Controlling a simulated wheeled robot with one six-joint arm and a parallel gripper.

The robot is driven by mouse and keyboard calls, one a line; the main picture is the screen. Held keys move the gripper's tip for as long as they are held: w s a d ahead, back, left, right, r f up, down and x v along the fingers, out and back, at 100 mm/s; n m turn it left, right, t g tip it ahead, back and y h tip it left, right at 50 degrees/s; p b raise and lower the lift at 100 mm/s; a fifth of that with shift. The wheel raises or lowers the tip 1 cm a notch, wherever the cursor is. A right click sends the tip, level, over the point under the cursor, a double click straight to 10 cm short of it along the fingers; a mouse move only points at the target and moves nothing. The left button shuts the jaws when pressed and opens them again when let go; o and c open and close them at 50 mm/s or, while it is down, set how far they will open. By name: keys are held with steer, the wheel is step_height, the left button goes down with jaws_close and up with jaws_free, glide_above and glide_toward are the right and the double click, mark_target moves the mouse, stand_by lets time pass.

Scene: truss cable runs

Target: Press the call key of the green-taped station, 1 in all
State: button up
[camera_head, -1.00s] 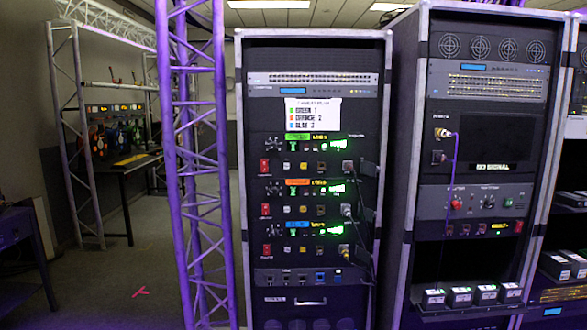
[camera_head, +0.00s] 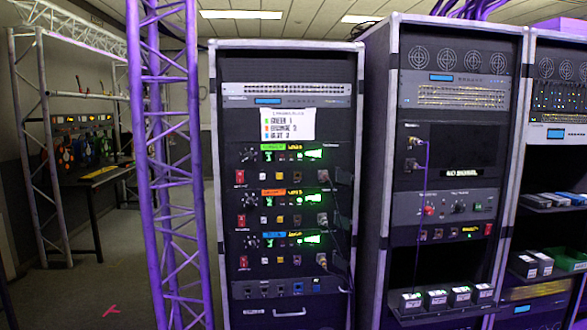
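The green-taped station (camera_head: 275,147) is the top of three similar station panels in the left rack, seen from the front. It has a strip of green tape, a lit green display (camera_head: 308,154), a red switch (camera_head: 239,177) and a row of small square keys (camera_head: 264,177). The key labels are too small to read, so I cannot tell which is the call key. A white card (camera_head: 287,124) above lists green 1, orange 2 and blue 3. My gripper is not in view.
The orange-taped station (camera_head: 274,192) and blue-taped station (camera_head: 276,235) sit below. Cables hang at the panels' right side. A purple-lit truss post (camera_head: 165,180) stands left of the rack. A second rack (camera_head: 455,130) stands at right. Open floor (camera_head: 90,290) shows at left.

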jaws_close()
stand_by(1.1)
